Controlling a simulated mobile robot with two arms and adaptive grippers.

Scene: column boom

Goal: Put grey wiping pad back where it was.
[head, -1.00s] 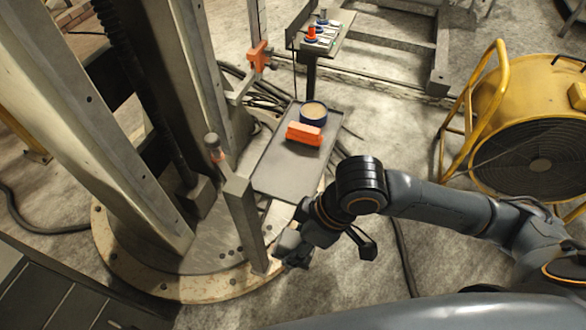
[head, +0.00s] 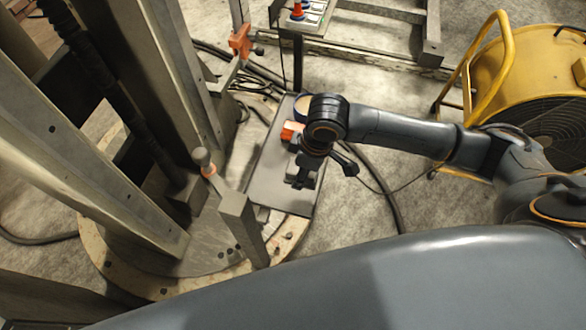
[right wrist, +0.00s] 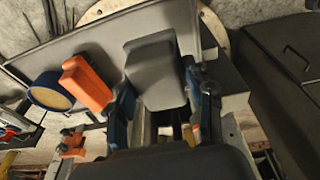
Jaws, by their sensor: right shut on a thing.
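The grey wiping pad (right wrist: 153,72) shows in the right wrist view as a grey block between the two fingers of my right gripper (right wrist: 165,108). The gripper is shut on it. In the head view my right gripper (head: 303,177) is over the near part of the grey tray (head: 265,175), and the pad cannot be made out clearly under the wrist. Whether the pad touches the tray or hangs above it I cannot tell. My left gripper is not in view.
An orange block (right wrist: 88,84) and a round blue tin (right wrist: 52,90) stand on the tray, left of the pad in the right wrist view. A column with a short upright post (head: 242,228) stands left of the tray. A yellow fan (head: 540,90) stands at right.

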